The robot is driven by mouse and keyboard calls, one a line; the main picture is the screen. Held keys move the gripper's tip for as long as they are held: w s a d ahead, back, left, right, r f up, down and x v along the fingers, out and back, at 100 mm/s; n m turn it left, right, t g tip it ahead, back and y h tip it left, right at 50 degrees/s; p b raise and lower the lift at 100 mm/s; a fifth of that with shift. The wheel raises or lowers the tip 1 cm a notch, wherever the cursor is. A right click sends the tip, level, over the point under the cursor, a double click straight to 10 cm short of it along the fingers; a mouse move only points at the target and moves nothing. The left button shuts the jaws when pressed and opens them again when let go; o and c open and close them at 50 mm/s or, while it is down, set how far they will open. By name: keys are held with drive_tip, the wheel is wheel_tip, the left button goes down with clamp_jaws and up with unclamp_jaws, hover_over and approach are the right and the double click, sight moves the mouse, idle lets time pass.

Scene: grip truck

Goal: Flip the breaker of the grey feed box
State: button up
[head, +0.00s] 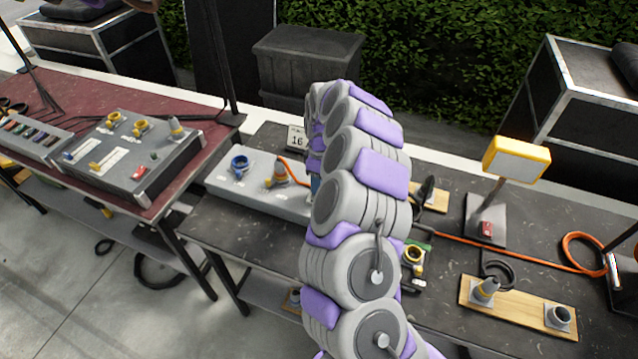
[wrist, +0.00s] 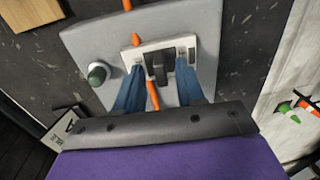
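The grey feed box (head: 222,184) lies on the dark table in the head view, left of my arm, with a blue socket (head: 240,165) and an orange-and-grey plug (head: 279,174) on top. My arm hides its right end. In the wrist view, the grey box top (wrist: 95,38) fills the middle. Its breaker has a black lever (wrist: 158,66) in a white plate (wrist: 128,59). My gripper (wrist: 159,64) is open, its blue fingers apart on either side of the lever. Contact with the lever cannot be told. The gripper is mostly hidden in the head view.
A dark green round knob (wrist: 97,73) sits left of the breaker. A card marked 16 (head: 297,139) stands behind the box. A yellow work lamp (head: 515,160), orange cable (head: 575,262) and wooden board (head: 522,308) occupy the table's right. A grey console (head: 165,160) is on the left table.

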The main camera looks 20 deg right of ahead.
drive_tip(key=shift+f, duration=0.2)
clamp_jaws()
idle(0.3)
